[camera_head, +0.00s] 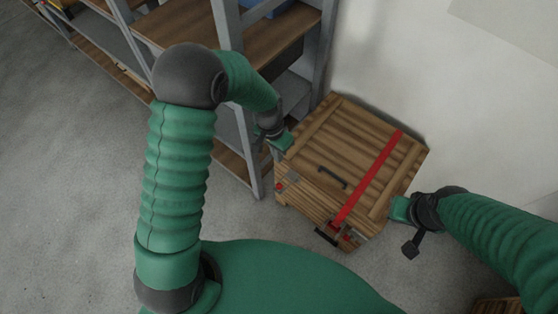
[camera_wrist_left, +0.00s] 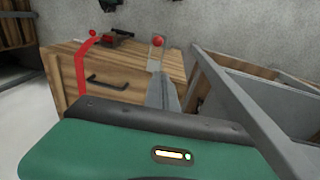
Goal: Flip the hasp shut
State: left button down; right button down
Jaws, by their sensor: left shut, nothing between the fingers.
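A wooden crate (camera_head: 345,150) stands on the floor with its lid down. Its hasp (camera_head: 292,175) is a small grey plate near the front left corner, with a red knob (camera_head: 279,186) beside it. In the left wrist view the hasp plate (camera_wrist_left: 156,62) and red knob (camera_wrist_left: 158,41) lie just past my fingers. I cannot tell whether the hasp lies flat. My left gripper (camera_head: 284,143) is shut and empty by the lid's left edge; its grey fingers (camera_wrist_left: 163,92) point toward the hasp. My right gripper (camera_head: 399,209) is at the crate's right side; its fingers are unclear.
A red strap (camera_head: 368,175) crosses the lid to a black buckle (camera_head: 326,236) at the front. A metal shelf rack (camera_head: 245,120) stands close on the left, a wall behind. Floor in front is partly clear.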

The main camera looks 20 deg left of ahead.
pick_arm(q)
jog(key=shift+s+d+f+b, duration=0.2)
jog(key=shift+s+f+b, duration=0.15)
jog(key=shift+f, duration=1.45)
jog(key=shift+s+d+f+b, duration=0.3)
jog(key=shift+s+f, duration=0.2)
jog(key=shift+f, duration=1.35)
jog(key=shift+s+d+f+b, duration=0.15)
jog(key=shift+s+f+b, duration=0.2)
jog(key=shift+f, duration=1.45)
